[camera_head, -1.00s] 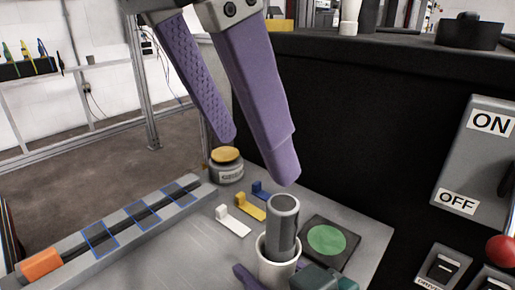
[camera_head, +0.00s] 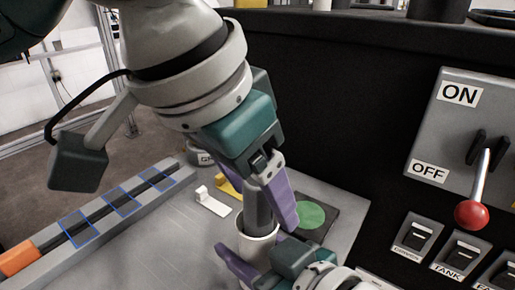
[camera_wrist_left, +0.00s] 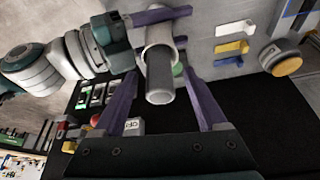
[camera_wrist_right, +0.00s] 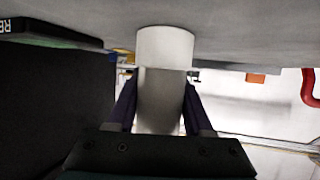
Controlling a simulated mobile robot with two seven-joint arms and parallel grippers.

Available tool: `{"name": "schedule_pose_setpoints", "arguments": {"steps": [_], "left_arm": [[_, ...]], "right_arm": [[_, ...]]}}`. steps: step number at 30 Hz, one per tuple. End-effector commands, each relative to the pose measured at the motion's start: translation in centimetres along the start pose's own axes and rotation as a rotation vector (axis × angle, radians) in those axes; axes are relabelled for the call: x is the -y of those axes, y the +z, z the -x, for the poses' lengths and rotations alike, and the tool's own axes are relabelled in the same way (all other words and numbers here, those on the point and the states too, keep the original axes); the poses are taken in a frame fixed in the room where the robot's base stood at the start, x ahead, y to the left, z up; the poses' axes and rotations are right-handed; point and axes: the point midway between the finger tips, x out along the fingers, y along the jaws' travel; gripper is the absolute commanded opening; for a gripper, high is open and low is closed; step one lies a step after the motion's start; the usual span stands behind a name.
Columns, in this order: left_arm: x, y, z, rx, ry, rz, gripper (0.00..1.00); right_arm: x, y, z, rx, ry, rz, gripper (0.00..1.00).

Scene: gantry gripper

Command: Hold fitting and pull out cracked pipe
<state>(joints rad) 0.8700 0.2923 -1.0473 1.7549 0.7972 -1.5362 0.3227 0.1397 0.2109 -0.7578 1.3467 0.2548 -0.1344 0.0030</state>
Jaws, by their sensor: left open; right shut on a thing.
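The white fitting (camera_head: 258,246) stands upright on the grey bench plate, with the dark grey pipe (camera_head: 257,207) sticking up out of it. My right gripper (camera_head: 238,268) is shut on the fitting low down; the right wrist view shows the white fitting (camera_wrist_right: 165,48) between its purple fingers. My left gripper (camera_head: 272,212) comes from above, open, with one purple finger right of the pipe. In the left wrist view its fingers are apart, on both sides of the pipe (camera_wrist_left: 160,84). I cannot tell whether they touch it. No crack shows on the pipe.
A green disc (camera_head: 311,214) on a dark pad lies right of the fitting. White (camera_head: 211,203) and yellow (camera_head: 229,186) pieces lie behind it. A slotted rail (camera_head: 101,222) is at left. A panel with a red-knobbed lever (camera_head: 472,214) and switches stands at right.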

Motion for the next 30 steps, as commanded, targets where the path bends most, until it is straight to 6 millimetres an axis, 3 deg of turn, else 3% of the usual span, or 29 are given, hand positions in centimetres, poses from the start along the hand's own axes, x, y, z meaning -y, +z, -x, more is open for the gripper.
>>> {"name": "schedule_pose_setpoints", "arguments": {"steps": [2, 21, 30], "left_arm": [[-0.01, 0.0, 0.02, 0.0, 0.0, 0.0, 0.73], [0.01, -0.02, 0.06, 0.0, 0.0, 0.0, 0.01], [0.01, -0.06, 0.12, -0.001, 0.0, 0.0, 0.0]], "right_arm": [[0.0, 0.01, 0.0, 0.0, 0.0, 0.0, 0.0], [0.0, 0.02, 0.0, 0.0, 0.0, 0.0, 0.0], [0.0, 0.01, 0.0, 0.001, 0.0, 0.0, 0.0]]}}
